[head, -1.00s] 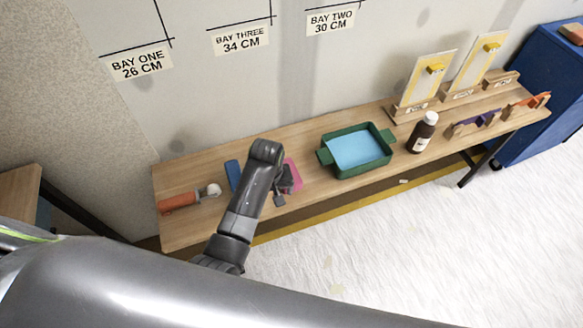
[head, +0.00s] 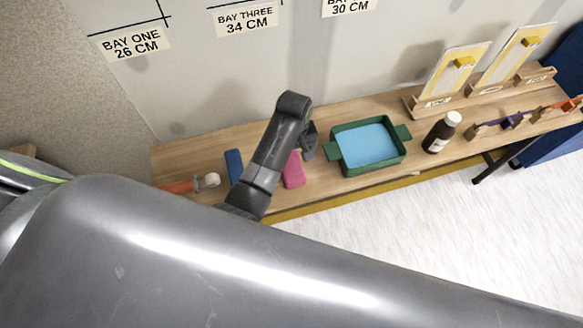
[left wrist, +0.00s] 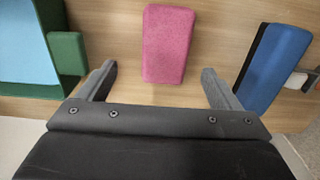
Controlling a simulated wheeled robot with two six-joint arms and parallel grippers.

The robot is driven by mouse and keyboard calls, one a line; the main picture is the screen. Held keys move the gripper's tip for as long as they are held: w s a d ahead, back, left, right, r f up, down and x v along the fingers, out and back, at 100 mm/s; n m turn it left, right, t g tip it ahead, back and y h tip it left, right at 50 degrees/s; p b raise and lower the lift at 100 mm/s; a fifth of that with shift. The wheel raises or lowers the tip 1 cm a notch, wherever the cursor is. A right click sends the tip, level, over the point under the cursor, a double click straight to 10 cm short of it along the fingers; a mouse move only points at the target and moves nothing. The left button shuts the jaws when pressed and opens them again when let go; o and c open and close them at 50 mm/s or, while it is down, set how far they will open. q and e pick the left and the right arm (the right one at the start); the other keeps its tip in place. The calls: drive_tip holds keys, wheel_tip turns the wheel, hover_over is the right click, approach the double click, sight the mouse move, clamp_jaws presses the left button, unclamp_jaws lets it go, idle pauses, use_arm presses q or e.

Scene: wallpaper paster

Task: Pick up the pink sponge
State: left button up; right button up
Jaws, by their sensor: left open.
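The pink sponge (head: 294,170) lies on the wooden bench, partly hidden by my left arm in the head view. In the left wrist view the whole pink sponge (left wrist: 168,44) shows as a rounded block, upright in the picture. My left gripper (left wrist: 160,80) is open and empty, its two fingers on either side of the sponge's near end and apart from it. In the head view the left gripper (head: 309,142) is above the bench beside the sponge, partly hidden by its own wrist. My right gripper is not in view.
A blue block (head: 234,166) and an orange-handled roller (head: 180,187) lie left of the sponge. A green tray (head: 333,151) with blue inside stands to its right, then a brown bottle (head: 440,134). Yellow sample boards (head: 455,73) stand farther right on the bench (head: 169,158).

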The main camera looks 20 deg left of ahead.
sight(290, 164)
use_arm(q)
drive_tip(key=shift+f, duration=1.45)
drive_tip(key=shift+s+a+f, duration=0.1)
drive_tip(key=shift+f, duration=0.15)
drive_tip(key=f, duration=0.3)
drive_tip(key=shift+s+a+f+b, duration=0.15)
drive_tip(key=shift+a+f+b, duration=0.15)
drive_tip(key=shift+f+b, duration=0.05)
drive_tip(key=shift+f, duration=0.55)
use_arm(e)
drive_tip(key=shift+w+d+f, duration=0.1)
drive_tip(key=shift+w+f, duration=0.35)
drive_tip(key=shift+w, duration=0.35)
use_arm(q)
drive_tip(key=shift+c, duration=0.4)
drive_tip(key=c, duration=1)
